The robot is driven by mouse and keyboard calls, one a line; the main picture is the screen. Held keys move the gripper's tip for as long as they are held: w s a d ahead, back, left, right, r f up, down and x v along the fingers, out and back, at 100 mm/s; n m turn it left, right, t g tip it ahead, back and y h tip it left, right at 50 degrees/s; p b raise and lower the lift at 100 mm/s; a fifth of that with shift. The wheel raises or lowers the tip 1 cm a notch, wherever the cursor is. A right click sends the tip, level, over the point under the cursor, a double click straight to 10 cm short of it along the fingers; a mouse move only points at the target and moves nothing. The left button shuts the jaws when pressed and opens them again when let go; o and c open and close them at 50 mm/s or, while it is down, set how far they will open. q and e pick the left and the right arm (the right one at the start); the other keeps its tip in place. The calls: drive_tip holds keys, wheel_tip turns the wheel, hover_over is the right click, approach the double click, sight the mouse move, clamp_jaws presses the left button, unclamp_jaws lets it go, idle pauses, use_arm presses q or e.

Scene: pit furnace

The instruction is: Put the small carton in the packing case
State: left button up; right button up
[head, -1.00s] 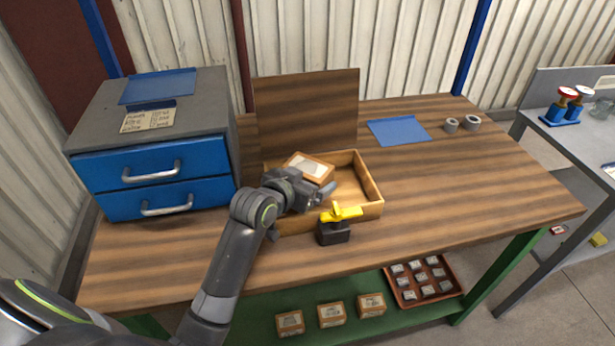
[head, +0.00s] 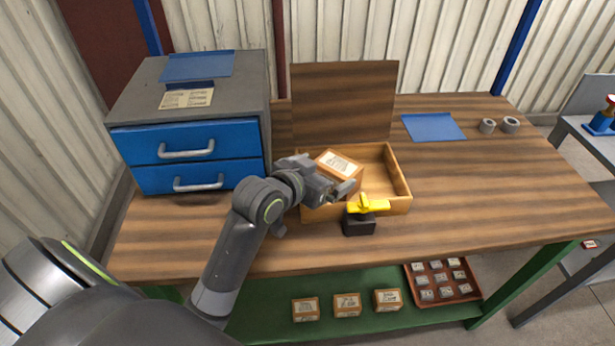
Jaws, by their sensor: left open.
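The small carton (head: 341,163), brown with a pale label on top, is inside the walls of the packing case (head: 402,188), at its left side. The case is an open wooden box with its lid standing up behind. I cannot tell whether the carton lies flat on the case floor. My left gripper (head: 344,191) is open at the carton's near side, over the front left of the case, and hides part of both. I cannot tell whether its fingers touch the carton. My right gripper is not in view.
A black block with a yellow top (head: 360,221) stands at the case's front. A blue-drawer cabinet (head: 186,150) stands to the left. A blue sheet (head: 433,127) and two grey rings (head: 499,126) lie behind right. Cartons (head: 347,305) and a tray (head: 465,297) sit on the shelf below.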

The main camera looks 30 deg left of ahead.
use_arm(q)
drive_tip(key=v, duration=0.6)
idle(0.5)
